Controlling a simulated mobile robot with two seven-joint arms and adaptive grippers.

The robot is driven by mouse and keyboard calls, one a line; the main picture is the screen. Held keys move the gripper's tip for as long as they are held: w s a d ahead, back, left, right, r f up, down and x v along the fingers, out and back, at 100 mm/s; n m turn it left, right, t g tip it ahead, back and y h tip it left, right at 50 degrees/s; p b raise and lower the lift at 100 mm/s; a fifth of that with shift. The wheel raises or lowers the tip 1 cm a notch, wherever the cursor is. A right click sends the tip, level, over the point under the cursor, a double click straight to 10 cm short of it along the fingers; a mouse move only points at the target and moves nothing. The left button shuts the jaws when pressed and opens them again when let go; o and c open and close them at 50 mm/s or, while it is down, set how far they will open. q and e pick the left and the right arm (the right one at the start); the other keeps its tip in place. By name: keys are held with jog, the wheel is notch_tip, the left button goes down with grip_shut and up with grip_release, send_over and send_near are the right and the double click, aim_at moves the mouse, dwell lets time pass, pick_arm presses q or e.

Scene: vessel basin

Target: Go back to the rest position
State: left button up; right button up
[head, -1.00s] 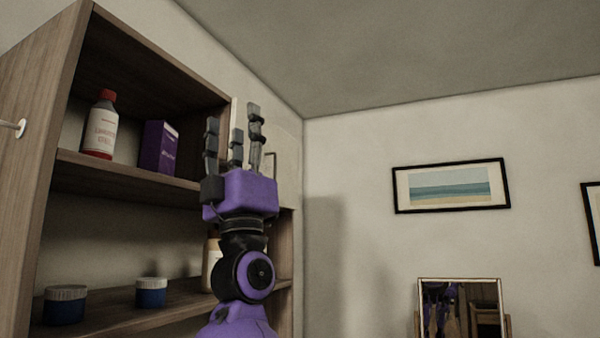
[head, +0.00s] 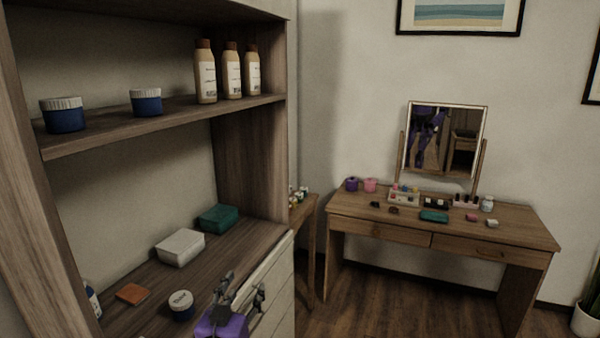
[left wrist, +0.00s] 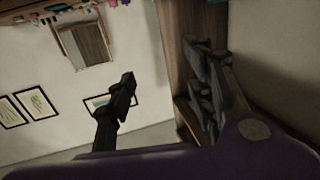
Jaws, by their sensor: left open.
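My left gripper (head: 240,290), purple with dark grey fingers, shows at the bottom of the head view, in front of the lower counter of the wooden shelf unit (head: 263,170). Its fingers are apart with nothing between them. In the left wrist view the open fingers (left wrist: 165,92) also show empty, with the wall and a wooden panel beyond. Most of the left arm is below the head view. My right gripper does not show directly.
On the counter near the gripper are a round jar (head: 181,306), an orange item (head: 132,294), a white box (head: 180,247) and a green box (head: 218,218). Bottles (head: 231,72) stand above. A dressing table (head: 480,228) with mirror (head: 441,140) stands right; floor between is clear.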

pick_arm(q)
jog(key=s+a+f+g+y, duration=0.1)
jog(key=s+f+g, duration=0.1)
jog(key=s+f, duration=0.55)
jog(key=s+a+f+g, duration=0.2)
jog(key=s+f, duration=0.4)
jog(key=f, duration=0.3)
jog(key=s+a+f+g, duration=0.1)
jog(key=s+f+g, duration=0.1)
jog(key=s+f, duration=0.5)
jog(key=s+a+f+g+y, duration=0.1)
jog(key=s+f, duration=0.6)
jog(key=s, duration=0.8)
jog(key=shift+s+a+f+n+g, duration=0.15)
jog(key=shift+a+f+n+g, duration=0.2)
jog(key=shift+g, duration=0.25)
jog(key=shift+r, duration=0.1)
